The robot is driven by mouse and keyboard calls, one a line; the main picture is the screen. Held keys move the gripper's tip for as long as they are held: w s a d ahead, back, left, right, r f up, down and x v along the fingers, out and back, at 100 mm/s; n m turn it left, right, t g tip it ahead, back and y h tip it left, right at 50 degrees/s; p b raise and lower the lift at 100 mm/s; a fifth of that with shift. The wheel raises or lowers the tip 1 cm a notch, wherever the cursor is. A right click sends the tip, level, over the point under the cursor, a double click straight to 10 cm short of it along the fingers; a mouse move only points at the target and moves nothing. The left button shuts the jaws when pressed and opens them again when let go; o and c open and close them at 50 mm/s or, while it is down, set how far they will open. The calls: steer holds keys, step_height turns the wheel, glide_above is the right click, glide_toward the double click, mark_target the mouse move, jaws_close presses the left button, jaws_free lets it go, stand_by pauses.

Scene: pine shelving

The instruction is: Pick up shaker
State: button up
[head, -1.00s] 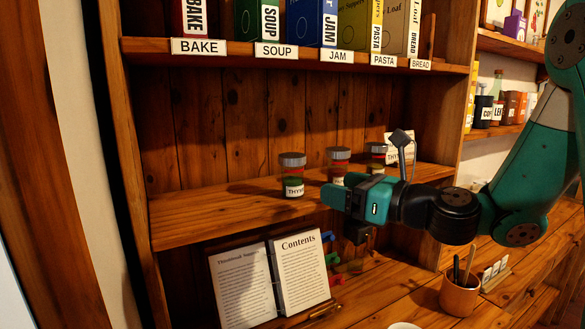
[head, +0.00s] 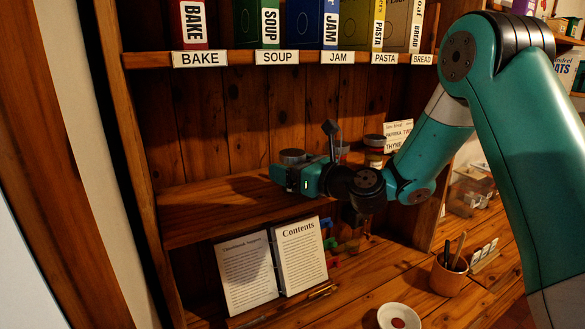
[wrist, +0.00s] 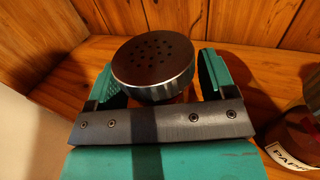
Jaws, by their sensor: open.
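The leftmost shaker shows as a round metal lid (head: 292,155) on the middle shelf in the head view; my gripper hides its body. In the wrist view its perforated silver lid (wrist: 153,68) lies between my fingers. My gripper (wrist: 158,78) is open, with one teal finger on each side of the shaker; I cannot tell whether either touches it. A second shaker (head: 342,148) is partly hidden behind my wrist. A third shaker (head: 374,152) stands farther right on the same shelf.
A jar with a PAPR label (wrist: 293,156) is close on the right in the wrist view. A card (head: 398,135) stands behind the third shaker. An open book (head: 272,265) stands below. A pen cup (head: 449,275) and white bowl (head: 399,316) are lower right.

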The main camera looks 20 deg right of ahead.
steer(key=c, duration=1)
steer(key=shift+c, duration=0.2)
steer(key=shift+s+r+b, duration=0.2)
steer(key=shift+r+b, duration=0.15)
steer(key=shift+b, duration=0.1)
step_height(320, 180, up, 6)
steer(key=shift+r, duration=0.2)
steer(key=s+d+b, duration=0.2)
steer(key=s+b, duration=0.2)
steer(key=s, duration=0.5)
steer(key=s+d+b, duration=0.1)
steer(key=s+b, duration=0.4)
steer(key=s, duration=0.5)
steer(key=shift+s+d+b, duration=0.25)
steer(key=shift+d+b, duration=0.05)
steer(key=shift+d, duration=0.1)
